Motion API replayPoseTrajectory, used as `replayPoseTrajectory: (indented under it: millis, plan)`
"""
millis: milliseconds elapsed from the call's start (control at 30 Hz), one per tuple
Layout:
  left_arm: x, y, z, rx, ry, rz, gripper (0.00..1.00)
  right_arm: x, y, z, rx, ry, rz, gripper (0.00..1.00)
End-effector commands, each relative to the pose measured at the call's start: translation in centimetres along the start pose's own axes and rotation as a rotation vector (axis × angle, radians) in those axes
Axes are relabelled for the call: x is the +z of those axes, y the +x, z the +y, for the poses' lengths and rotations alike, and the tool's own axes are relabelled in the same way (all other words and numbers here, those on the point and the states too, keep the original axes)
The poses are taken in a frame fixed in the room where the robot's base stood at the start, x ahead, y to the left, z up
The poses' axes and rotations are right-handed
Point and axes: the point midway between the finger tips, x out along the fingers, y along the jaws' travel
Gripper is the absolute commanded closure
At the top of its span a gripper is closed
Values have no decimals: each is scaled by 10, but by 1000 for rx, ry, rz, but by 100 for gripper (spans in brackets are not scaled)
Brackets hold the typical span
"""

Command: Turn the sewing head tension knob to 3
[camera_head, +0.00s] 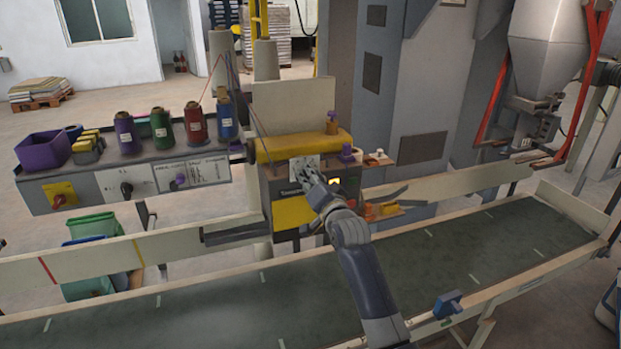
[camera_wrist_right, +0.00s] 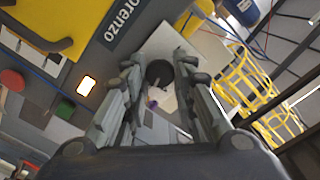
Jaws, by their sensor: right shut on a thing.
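The sewing head (camera_head: 322,144) is a grey box with a yellow top and yellow lower front, standing behind the conveyor. Its tension knob (camera_wrist_right: 159,73) is dark and round in the right wrist view, in front of a pale plate (camera_wrist_right: 190,42). The plate also shows in the head view, above my gripper. My right gripper (camera_head: 311,178) is at the sewing head's front and hides the knob in the head view. In the wrist view its two fingers (camera_wrist_right: 160,82) are on either side of the knob, shut on it. The knob's setting cannot be read. My left gripper is out of view.
A lit display (camera_wrist_right: 86,86) and red and green buttons are beside the fingers. A panel (camera_head: 100,183) with thread spools and knobs stands at left. The conveyor belt (camera_head: 210,308) crosses in front, empty.

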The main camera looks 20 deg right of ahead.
Motion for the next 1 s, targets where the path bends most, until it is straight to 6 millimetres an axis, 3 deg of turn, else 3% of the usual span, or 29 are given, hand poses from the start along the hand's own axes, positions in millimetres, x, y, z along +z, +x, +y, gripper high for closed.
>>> replayPoseTrajectory:
  millis: [1000]
  plan:
    - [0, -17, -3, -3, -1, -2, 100, 0, 0, 0, 1, -918, 0, 99]
